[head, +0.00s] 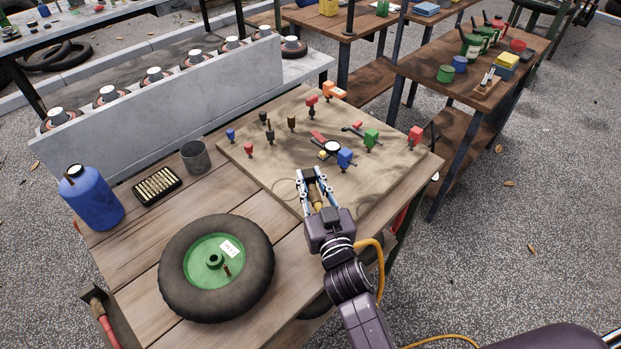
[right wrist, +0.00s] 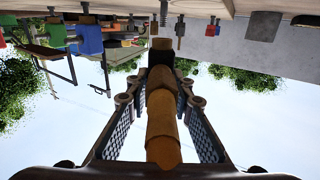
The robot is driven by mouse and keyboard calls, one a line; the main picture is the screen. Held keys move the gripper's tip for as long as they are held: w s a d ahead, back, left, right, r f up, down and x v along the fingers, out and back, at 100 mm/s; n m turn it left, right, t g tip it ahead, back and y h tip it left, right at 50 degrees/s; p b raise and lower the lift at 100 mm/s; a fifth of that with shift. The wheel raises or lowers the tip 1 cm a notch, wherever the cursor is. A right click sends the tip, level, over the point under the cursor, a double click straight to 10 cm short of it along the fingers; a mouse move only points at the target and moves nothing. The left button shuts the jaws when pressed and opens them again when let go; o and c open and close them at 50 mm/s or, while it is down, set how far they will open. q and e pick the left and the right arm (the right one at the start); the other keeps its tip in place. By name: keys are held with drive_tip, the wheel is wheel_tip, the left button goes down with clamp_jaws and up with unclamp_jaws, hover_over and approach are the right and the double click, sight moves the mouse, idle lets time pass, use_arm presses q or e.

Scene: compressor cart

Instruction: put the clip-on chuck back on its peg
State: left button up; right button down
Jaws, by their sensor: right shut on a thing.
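The clip-on chuck appears to be the brass, stepped cylinder (right wrist: 162,125) between the fingers of my right gripper in the right wrist view; it also shows in the head view as a small yellow-brown piece (head: 317,196). My right gripper (head: 313,176) is shut on it, over the front part of the wooden tool board (head: 268,166). In the right wrist view the fingers (right wrist: 160,75) flank the chuck, and its far end meets something dark. I cannot tell which peg belongs to the chuck. My left gripper is not in view.
The board bears several coloured fittings, including a blue one (head: 346,158) near the gripper and a green one (head: 371,138). On the bench are a wheel (head: 180,292), a blue bottle (head: 92,199), a grey cup (head: 195,157) and a black tray (head: 157,187).

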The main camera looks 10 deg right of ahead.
sight(311, 184)
drive_tip(key=shift+f+b, duration=0.95)
drive_tip(key=shift+f, duration=0.2)
drive_tip(key=c, duration=1.6)
unclamp_jaws()
drive_tip(key=shift+r, duration=0.15)
wheel_tip(311, 184, up, 10)
drive_tip(key=shift+f, duration=0.1)
drive_tip(key=shift+s, duration=0.1)
